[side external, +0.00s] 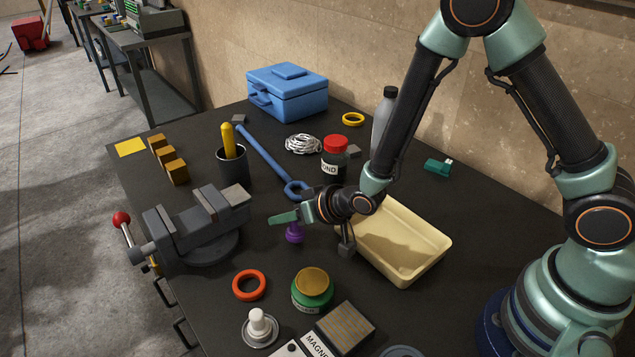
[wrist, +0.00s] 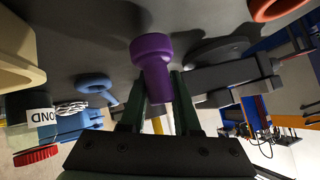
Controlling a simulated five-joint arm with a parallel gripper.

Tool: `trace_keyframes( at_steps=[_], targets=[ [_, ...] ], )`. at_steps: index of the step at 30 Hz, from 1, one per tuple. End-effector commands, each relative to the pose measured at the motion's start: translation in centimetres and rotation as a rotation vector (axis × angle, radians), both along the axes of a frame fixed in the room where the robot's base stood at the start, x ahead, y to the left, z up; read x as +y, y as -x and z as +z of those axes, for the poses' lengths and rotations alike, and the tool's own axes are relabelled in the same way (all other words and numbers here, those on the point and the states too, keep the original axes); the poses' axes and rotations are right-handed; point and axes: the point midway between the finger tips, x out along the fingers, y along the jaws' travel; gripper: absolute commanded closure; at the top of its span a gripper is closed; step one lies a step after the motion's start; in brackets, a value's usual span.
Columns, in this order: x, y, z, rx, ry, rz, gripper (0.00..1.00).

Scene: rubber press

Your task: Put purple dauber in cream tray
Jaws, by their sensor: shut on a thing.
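The purple dauber (side external: 294,234) shows below my gripper (side external: 288,219) in the side external view, left of the cream tray. In the wrist view the dauber (wrist: 153,65) is between the two green fingers of my gripper (wrist: 155,95), which are shut on it. Its wide purple end points away from the palm. Whether it touches the table is hard to tell. The cream tray (side external: 437,247) lies on the table to the right of my gripper, and its inside looks empty. Part of its left rim is hidden by my wrist. A corner of the tray shows at the wrist view's left edge (wrist: 20,50).
A grey vise (side external: 205,228) stands left of my gripper. An orange ring (side external: 249,285) and a green jar (side external: 312,292) lie in front. Bare table lies between the vise and the dauber.

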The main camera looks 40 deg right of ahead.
Motion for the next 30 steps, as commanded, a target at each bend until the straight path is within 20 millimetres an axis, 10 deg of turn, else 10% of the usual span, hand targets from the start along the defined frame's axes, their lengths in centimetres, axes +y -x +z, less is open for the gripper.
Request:
trace_keyframes(
  at_steps=[13, 28, 29, 30],
  targets=[
    [1.4, -4.0, -0.5, -0.003, -0.001, 0.0, 1.0],
    [1.4, -3.8, -1.7, 0.0, 0.0, 0.0, 1.0],
    [1.4, -3.8, -1.6, 0.0, 0.0, 0.0, 0.58],
    [1.4, -3.8, -1.6, 0.0, 0.0, 0.0, 0.43]
  ],
)
